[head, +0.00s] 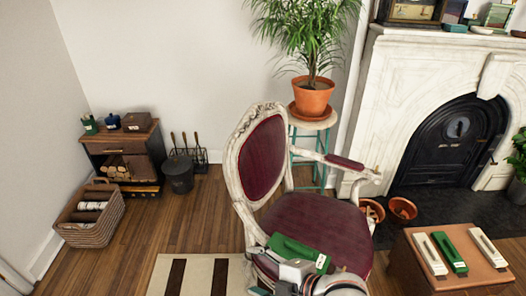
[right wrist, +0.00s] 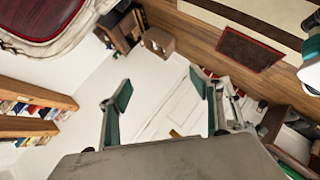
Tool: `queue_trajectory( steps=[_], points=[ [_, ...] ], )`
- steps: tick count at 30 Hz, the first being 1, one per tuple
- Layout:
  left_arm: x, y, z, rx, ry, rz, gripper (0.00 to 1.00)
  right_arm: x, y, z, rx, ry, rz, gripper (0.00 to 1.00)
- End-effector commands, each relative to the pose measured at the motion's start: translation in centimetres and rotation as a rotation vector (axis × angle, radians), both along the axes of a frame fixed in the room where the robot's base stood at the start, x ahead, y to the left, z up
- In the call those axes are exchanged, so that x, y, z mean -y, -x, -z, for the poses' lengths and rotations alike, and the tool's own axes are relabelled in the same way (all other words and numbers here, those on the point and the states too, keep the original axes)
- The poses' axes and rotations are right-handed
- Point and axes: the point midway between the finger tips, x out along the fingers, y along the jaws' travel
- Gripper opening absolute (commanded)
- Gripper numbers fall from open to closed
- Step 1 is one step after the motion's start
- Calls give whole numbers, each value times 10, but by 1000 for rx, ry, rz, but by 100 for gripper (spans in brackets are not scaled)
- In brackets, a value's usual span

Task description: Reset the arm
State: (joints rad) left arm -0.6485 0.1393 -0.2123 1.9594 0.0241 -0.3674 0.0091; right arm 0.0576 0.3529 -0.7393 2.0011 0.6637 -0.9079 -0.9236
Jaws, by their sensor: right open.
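My right gripper (head: 297,252) shows at the bottom middle of the head view, in front of the armchair's dark red seat. In the right wrist view its two green-padded fingers (right wrist: 160,92) stand wide apart with nothing between them. The grey gripper body fills the bottom of that view. My right arm's grey and white links come in from the bottom edge of the head view. My left gripper is in neither view.
The armchair (head: 262,158) stands close behind my right gripper. A potted plant (head: 312,97) sits on a stool beyond it. A low wooden table (head: 412,272) at right bears two white objects and a green one. Open wooden floor (head: 150,228) lies at left.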

Motion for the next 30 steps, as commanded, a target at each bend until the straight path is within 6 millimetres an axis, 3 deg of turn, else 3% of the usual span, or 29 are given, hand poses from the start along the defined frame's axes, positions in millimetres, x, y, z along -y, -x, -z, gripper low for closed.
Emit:
queue_trajectory(
  steps=[8,13,18,22,30],
  points=[
    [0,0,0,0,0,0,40,90,13,61,-296,-357,600,65],
    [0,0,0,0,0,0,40,158,48,101,-401,-516,904,65],
    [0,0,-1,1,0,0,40,204,80,124,-447,-605,1081,65],
    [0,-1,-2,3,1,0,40,217,91,130,-457,-632,1130,65],
    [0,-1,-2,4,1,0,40,218,91,130,-458,-634,1133,65]
  ],
)
